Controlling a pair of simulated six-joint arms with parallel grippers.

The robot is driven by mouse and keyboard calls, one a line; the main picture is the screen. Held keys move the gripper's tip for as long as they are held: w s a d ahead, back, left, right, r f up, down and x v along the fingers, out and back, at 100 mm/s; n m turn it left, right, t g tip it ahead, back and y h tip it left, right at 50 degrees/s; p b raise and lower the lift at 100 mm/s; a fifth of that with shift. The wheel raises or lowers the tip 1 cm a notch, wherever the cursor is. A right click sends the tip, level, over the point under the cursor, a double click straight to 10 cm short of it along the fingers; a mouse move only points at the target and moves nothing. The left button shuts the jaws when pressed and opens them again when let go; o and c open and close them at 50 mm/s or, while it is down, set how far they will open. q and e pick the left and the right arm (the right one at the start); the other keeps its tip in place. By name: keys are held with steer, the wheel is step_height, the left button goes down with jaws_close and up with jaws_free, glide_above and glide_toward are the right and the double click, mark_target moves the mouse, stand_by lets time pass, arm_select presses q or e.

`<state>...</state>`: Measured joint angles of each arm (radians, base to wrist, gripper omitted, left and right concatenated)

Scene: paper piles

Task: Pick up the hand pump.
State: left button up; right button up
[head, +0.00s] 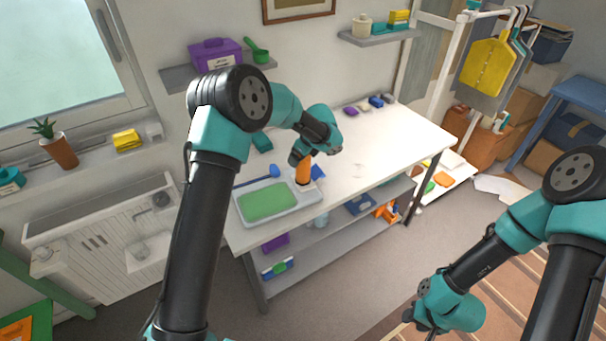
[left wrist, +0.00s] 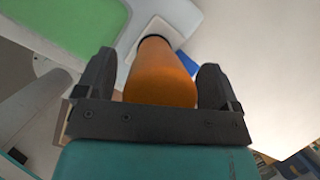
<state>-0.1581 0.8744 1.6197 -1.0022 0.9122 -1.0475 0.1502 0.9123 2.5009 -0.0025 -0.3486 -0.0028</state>
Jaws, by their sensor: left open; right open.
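An orange, rounded object with a dark band and a pale base, which looks like the hand pump (head: 303,172), stands at the right edge of a grey tray (head: 238,217) on the white table. My left gripper (head: 301,158) is over it, pointing down. In the left wrist view the orange hand pump (left wrist: 162,78) lies between the two fingers of my left gripper (left wrist: 153,72), which is open, with a finger on each side. Contact cannot be told. My right gripper (head: 421,322) is open and low at the right, away from the table.
A green pad (head: 268,201) lies in the tray, with a blue item (head: 274,171) behind it. Small coloured blocks (head: 376,102) sit at the table's back. The table's right part is mostly clear. A shelf (head: 330,245) with items runs below.

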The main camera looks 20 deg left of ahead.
arm_select(q)
steer(key=shift+c, duration=0.3)
steer(key=c, duration=1.5)
steer(key=shift+c, duration=0.2)
steer(key=shift+r, duration=0.15)
steer(key=shift+r, duration=1.3)
steer(key=s+d+r, duration=0.1)
steer(key=s+d, duration=0.1)
steer(key=s, duration=0.5)
steer(key=s+d+r, duration=0.1)
steer(key=s+d, duration=0.1)
steer(key=s, duration=0.6)
steer(key=shift+s+d, duration=0.2)
steer(key=shift+d, duration=0.1)
steer(key=shift+r, duration=0.1)
